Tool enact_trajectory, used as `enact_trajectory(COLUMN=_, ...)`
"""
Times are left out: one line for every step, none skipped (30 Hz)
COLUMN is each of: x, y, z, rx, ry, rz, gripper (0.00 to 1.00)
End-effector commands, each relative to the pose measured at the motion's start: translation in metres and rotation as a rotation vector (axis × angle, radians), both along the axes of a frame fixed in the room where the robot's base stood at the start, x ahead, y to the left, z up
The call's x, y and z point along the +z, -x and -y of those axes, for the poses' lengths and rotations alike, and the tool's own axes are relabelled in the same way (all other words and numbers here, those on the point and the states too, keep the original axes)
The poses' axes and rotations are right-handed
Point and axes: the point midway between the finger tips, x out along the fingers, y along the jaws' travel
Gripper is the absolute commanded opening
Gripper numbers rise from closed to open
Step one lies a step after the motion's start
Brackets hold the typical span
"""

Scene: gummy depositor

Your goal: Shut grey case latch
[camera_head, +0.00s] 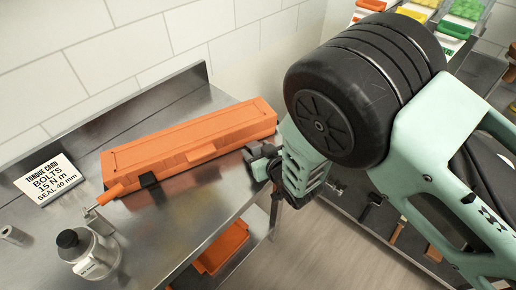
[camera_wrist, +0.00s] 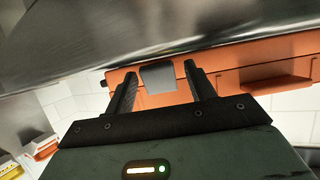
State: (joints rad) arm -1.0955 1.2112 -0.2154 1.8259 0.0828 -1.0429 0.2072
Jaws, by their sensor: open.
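The long orange case (camera_head: 190,138) lies closed on the steel table, with a handle on its front side. The grey latch (camera_wrist: 158,78) shows in the wrist view as a small plate on the case's front, between my fingers. I cannot tell whether it touches the case all along. My gripper (camera_head: 256,161) is at the right end of the case's front in the head view, where it hides this latch. In the wrist view my gripper (camera_wrist: 160,70) is open, with a finger on either side of the latch and nothing clamped.
The steel table (camera_head: 190,215) has a raised back edge by the tiled wall. A torque card (camera_head: 48,183), a bottle with a black cap (camera_head: 88,252) and an orange-handled lever (camera_head: 112,193) stand at left. An orange bin (camera_head: 222,247) sits below the table.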

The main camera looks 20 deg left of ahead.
Motion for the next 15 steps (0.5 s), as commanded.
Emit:
enact_trajectory(x=-0.0004, y=-0.0004, z=-0.0007, rx=0.000, ry=0.000, rz=0.000, gripper=0.55)
enact_trajectory(x=-0.0007, y=-0.0006, z=-0.0007, rx=0.000, ry=0.001, rz=-0.001, gripper=0.55)
enact_trajectory(x=-0.0010, y=-0.0007, z=-0.0008, rx=0.000, ry=0.001, rz=-0.001, gripper=0.55)
enact_trajectory(x=-0.0010, y=-0.0007, z=-0.0008, rx=0.000, ry=0.001, rz=-0.001, gripper=0.55)
enact_trajectory(x=-0.0010, y=-0.0006, z=-0.0007, rx=0.000, ry=0.001, rz=-0.001, gripper=0.55)
enact_trajectory(x=-0.0010, y=-0.0006, z=-0.0007, rx=0.000, ry=0.001, rz=-0.001, gripper=0.55)
enact_trajectory(x=-0.0010, y=-0.0005, z=-0.0006, rx=0.000, ry=0.001, rz=-0.001, gripper=0.55)
enact_trajectory(x=-0.0009, y=-0.0005, z=-0.0006, rx=0.000, ry=0.001, rz=-0.001, gripper=0.55)
enact_trajectory(x=-0.0009, y=-0.0005, z=-0.0006, rx=0.000, ry=0.001, rz=-0.001, gripper=0.43)
enact_trajectory(x=-0.0009, y=-0.0005, z=-0.0006, rx=0.000, ry=0.001, rz=-0.001, gripper=0.35)
enact_trajectory(x=-0.0008, y=-0.0005, z=-0.0006, rx=0.000, ry=0.001, rz=-0.001, gripper=0.27)
enact_trajectory(x=-0.0008, y=-0.0005, z=-0.0006, rx=0.000, ry=0.001, rz=-0.001, gripper=0.16)
enact_trajectory(x=-0.0008, y=-0.0005, z=-0.0006, rx=0.000, ry=0.001, rz=-0.001, gripper=0.10)
enact_trajectory(x=-0.0008, y=-0.0005, z=-0.0006, rx=0.000, ry=0.001, rz=-0.001, gripper=0.10)
enact_trajectory(x=-0.0007, y=-0.0004, z=-0.0005, rx=0.000, ry=0.001, rz=-0.001, gripper=0.10)
